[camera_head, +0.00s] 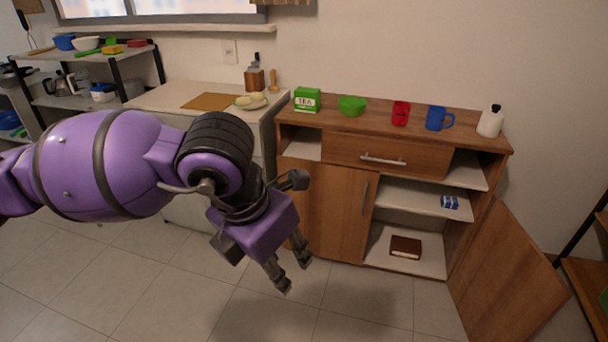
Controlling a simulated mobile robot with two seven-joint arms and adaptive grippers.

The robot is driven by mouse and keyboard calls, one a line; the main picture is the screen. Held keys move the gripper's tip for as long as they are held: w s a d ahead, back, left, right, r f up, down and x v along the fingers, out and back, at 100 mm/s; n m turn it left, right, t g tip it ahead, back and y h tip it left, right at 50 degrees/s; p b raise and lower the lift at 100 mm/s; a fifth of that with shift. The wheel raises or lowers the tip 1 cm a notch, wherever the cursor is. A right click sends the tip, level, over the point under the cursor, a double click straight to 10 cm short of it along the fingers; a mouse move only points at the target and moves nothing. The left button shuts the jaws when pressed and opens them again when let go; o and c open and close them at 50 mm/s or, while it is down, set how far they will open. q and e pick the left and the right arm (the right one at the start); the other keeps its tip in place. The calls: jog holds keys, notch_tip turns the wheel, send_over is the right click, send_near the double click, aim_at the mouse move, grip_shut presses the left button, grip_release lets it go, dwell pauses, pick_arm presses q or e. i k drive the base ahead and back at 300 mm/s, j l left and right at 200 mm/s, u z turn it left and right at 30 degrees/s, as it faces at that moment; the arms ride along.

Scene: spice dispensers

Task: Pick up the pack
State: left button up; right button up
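A small blue-and-white pack (449,202) lies on the middle shelf inside the open right side of the wooden cabinet (330,215). A green box marked TEA (307,99) stands on the cabinet top at the left. My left gripper (294,273) hangs in front of the cabinet's left door, pointing down, well to the left of the blue-and-white pack. Its fingers are apart with nothing visible between them. My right gripper is not in view.
The cabinet top holds a green bowl (352,106), red cup (400,113), blue mug (438,118) and white bottle (490,121). A brown book (405,247) lies on the bottom shelf. The open cabinet door (507,275) juts out at right. The floor in front is clear.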

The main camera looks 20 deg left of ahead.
aim_at(307, 100)
jog(key=i+u, duration=0.1)
jog(key=i, duration=0.4)
jog(key=i+l+u, duration=0.1)
jog(key=i, duration=0.4)
jog(key=i+u, duration=0.1)
jog(key=i, duration=0.4)
jog(key=i+l+u, duration=0.1)
jog(key=i, duration=0.4)
jog(key=i+l+u, duration=0.15)
jog(key=i+l, duration=0.15)
jog(key=i, duration=0.15)
jog(key=i+l+u, duration=0.1)
jog(key=i, duration=0.4)
jog(key=l, duration=0.1)
